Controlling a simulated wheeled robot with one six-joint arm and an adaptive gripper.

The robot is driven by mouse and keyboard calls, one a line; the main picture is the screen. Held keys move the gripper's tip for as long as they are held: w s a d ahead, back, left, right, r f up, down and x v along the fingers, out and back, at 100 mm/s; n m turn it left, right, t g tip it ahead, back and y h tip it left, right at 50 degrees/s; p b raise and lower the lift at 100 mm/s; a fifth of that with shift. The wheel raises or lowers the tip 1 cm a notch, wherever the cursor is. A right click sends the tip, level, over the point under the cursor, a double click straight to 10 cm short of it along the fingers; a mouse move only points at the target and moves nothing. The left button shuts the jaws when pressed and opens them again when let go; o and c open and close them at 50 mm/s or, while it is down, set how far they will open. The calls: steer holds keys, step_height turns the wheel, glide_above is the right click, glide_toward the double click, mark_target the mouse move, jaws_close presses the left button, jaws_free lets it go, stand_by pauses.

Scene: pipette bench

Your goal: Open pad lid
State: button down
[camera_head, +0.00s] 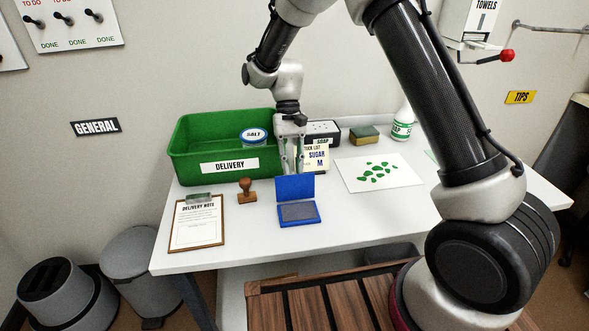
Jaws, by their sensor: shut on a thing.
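The blue ink pad (299,218) lies on the white table with its dark grey pad surface showing. Its blue lid (295,189) stands up at the back of the pad, roughly upright. My gripper (292,172) points down at the lid's top edge, with its fingers closed on the lid. The fingertips are partly hidden by the lid.
A green delivery bin (190,175) holding a salt tub (254,136) stands behind left. A wooden stamp (246,190) and a clipboard (197,222) lie left of the pad. A white sheet with green pieces (352,183) lies right.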

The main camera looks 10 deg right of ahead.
steer(key=shift+f, duration=0.85)
steer(key=shift+w, duration=0.2)
steer(key=c, duration=1.3)
jaws_free()
steer(key=shift+c, duration=0.2)
steer(key=shift+w+r, duration=0.1)
steer(key=shift+r, duration=0.05)
steer(key=v, duration=1.1)
steer(key=shift+w+r, duration=0.3)
steer(key=shift+w, duration=0.05)
